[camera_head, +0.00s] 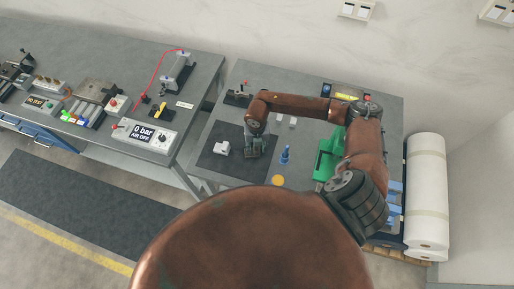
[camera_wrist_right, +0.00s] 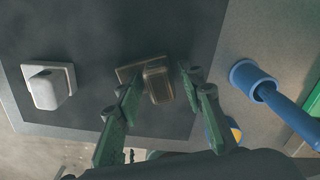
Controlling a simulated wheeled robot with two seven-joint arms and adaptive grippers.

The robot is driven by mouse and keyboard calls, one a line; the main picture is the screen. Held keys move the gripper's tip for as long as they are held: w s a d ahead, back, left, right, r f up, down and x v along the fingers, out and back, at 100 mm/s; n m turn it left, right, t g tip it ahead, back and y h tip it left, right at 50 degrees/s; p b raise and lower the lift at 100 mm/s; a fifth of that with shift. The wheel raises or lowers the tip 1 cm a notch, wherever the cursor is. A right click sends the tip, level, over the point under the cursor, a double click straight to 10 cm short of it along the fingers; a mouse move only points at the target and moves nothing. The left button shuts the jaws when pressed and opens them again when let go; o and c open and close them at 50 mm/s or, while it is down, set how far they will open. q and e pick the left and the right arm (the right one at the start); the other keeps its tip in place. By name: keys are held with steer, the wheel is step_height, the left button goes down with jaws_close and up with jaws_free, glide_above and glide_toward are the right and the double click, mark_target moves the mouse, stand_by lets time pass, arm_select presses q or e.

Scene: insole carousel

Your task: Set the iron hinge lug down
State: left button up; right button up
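The iron hinge lug (camera_wrist_right: 157,82), a dull brown block on a flat plate, is on the dark mat (camera_wrist_right: 100,30) in the right wrist view. My right gripper (camera_wrist_right: 160,88) has its green fingers apart on either side of the lug, with a visible gap at the right finger. In the head view my right gripper (camera_head: 254,151) is low over the mat (camera_head: 216,168) and hides the lug. A similar pale lug (camera_wrist_right: 48,86) stands to the left on the mat; it also shows in the head view (camera_head: 222,149). My left gripper is not in view.
A blue cylindrical tool (camera_wrist_right: 252,78) is right of the mat, also in the head view (camera_head: 285,155). A green holder (camera_head: 326,160) stands further right. A yellow disc (camera_head: 278,180) lies near the front edge. The mat's front left is clear.

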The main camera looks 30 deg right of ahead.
mark_target(257, 148)
steer(key=shift+o, duration=0.2)
steer(key=shift+r, duration=0.15)
step_height(257, 148, up, 12)
steer(key=b, duration=0.2)
